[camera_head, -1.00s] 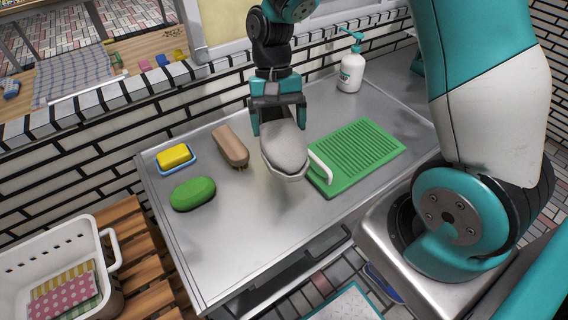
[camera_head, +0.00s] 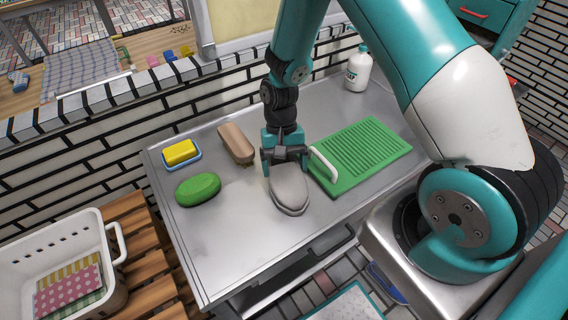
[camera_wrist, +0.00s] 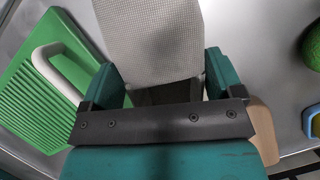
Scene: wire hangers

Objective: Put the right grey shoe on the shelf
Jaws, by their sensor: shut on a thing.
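A grey shoe (camera_head: 289,190) is low at the metal counter top (camera_head: 240,255), its toe pointing toward the front edge. I cannot tell whether its sole touches the metal. My gripper (camera_head: 285,160) is above the shoe's heel end and shut on it, one finger on each side. In the wrist view the grey mesh shoe (camera_wrist: 150,40) runs up from between the teal fingers of my gripper (camera_wrist: 165,85). The heel end is partly hidden by the gripper. No separate shelf can be made out for certain.
A green washboard (camera_head: 365,155) with a white handle lies close right of the shoe. A brown brush (camera_head: 236,143), green oval (camera_head: 198,189) and yellow sponge (camera_head: 180,152) are to the left. A white bottle (camera_head: 358,70) stands behind. A white basket (camera_head: 60,260) is lower left.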

